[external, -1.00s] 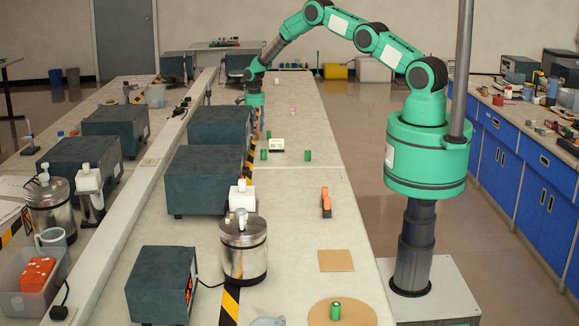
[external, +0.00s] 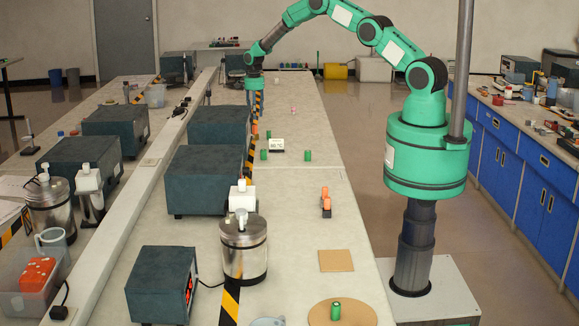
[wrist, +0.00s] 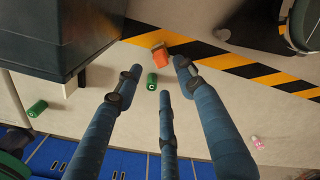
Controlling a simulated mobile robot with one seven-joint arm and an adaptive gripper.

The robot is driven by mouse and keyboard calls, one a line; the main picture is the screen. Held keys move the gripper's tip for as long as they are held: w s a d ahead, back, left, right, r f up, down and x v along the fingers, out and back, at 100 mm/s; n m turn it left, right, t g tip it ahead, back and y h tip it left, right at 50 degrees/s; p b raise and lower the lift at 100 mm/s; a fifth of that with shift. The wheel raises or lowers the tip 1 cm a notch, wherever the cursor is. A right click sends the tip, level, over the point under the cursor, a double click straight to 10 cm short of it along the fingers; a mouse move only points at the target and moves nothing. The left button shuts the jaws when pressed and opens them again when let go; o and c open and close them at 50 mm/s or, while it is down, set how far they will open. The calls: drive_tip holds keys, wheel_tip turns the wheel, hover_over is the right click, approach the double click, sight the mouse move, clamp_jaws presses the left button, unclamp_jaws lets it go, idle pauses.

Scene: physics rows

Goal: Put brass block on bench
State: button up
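My gripper (wrist: 159,76) is open in the wrist view, its three blue fingers spread with nothing held between them. It also shows in the external view (external: 255,92), high over the far part of the bench (external: 300,190). Beyond the fingertips, an orange-brown block (wrist: 160,51) with a greyish side lies beside the yellow-black tape. I cannot tell for sure that it is the brass block. A small green cylinder (wrist: 151,82) lies near it, seen between the fingers. No other block that looks like brass is clear in either view.
Dark equipment boxes (external: 209,180) line the bench's left side; one box (wrist: 65,40) is close in the wrist view. Another green cylinder (wrist: 37,108) and a pink item (wrist: 257,142) lie apart. A steel pot (external: 244,262) stands nearer. The bench's right strip is mostly clear.

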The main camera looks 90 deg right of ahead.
drive_tip(key=shift+r, duration=2.1)
